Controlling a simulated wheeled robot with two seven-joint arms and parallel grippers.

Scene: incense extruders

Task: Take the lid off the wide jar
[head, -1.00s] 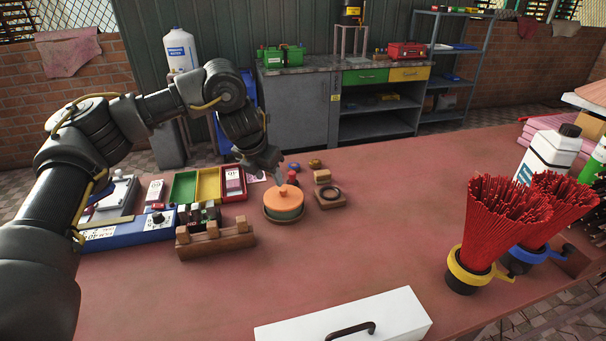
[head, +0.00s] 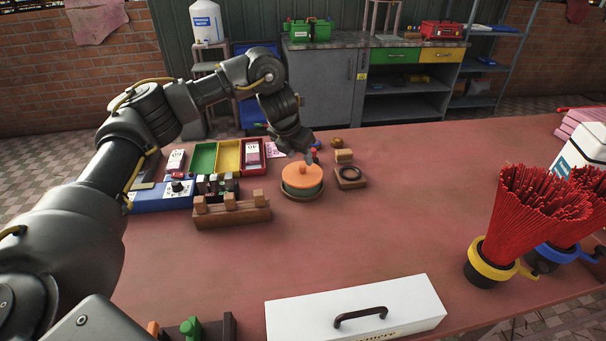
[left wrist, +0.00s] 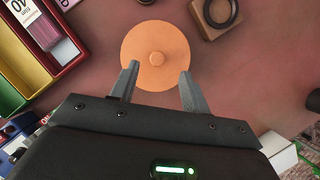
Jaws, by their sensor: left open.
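The wide jar (head: 301,193) stands upright on the red table, with an orange lid (head: 296,176) and a small round knob on top. The lid is on the jar. In the left wrist view the lid (left wrist: 155,48) is seen from above, its knob just beyond my fingertips. My left gripper (head: 309,157) is above the jar at its far side. It is open and empty, its two fingers (left wrist: 157,76) apart over the near part of the lid. The knob is not between the fingertips. My right gripper is not in view.
A wooden rack (head: 232,213) stands left of the jar. A wooden block with a dark ring (head: 350,177) is close on its right. Coloured trays (head: 204,158) lie behind left. A white box (head: 355,309) is at the front; red incense bundles (head: 530,215) stand right. The middle table is clear.

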